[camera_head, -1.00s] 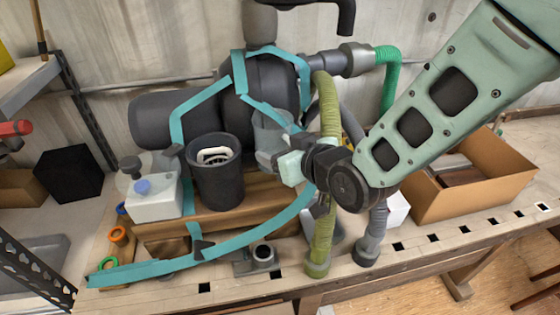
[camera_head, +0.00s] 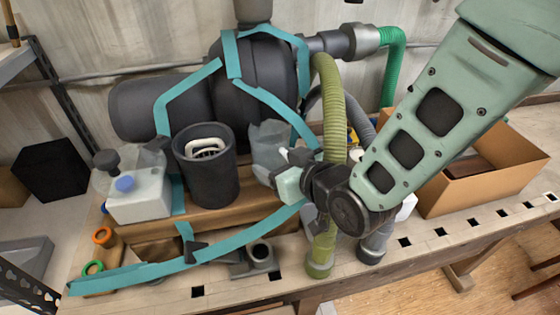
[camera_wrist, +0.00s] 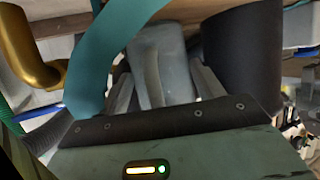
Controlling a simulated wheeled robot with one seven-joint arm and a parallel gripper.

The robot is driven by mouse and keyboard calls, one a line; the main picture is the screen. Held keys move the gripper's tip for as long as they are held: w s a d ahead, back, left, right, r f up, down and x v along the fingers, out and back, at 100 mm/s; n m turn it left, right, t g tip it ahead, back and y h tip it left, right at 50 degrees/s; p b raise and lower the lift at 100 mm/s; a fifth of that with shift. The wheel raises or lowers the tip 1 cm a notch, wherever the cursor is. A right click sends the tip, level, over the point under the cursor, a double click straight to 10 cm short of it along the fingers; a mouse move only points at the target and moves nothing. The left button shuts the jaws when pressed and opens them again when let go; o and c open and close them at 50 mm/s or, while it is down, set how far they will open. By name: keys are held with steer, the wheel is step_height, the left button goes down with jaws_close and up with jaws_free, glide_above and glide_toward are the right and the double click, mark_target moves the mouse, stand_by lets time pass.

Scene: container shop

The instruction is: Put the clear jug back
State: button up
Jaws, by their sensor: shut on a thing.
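The clear jug (camera_head: 268,146) is a translucent grey vessel in front of the large dark tank, right of the black bucket. My gripper (camera_head: 286,174) is shut on the jug from the right, at its lower side. In the wrist view the jug (camera_wrist: 160,65) stands between the two fingers of my gripper (camera_wrist: 163,88), which press on its sides. Its lower end is partly hidden by my gripper. I cannot tell whether it touches the wooden step beneath.
A black bucket (camera_head: 206,175) stands close left of the jug, with a white canister (camera_head: 140,196) beyond it. A green ribbed hose (camera_head: 331,110) rises just behind my wrist. Teal straps (camera_head: 240,232) cross the bench. A cardboard box (camera_head: 490,182) sits at right.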

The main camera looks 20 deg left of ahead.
steer(key=o, duration=1.1)
steer(key=shift+r+p, duration=0.2)
steer(key=shift+p, duration=0.15)
steer(key=b+v, duration=0.8)
steer(key=v, duration=0.3)
steer(key=shift+s+d, duration=0.3)
steer(key=shift+d, duration=0.05)
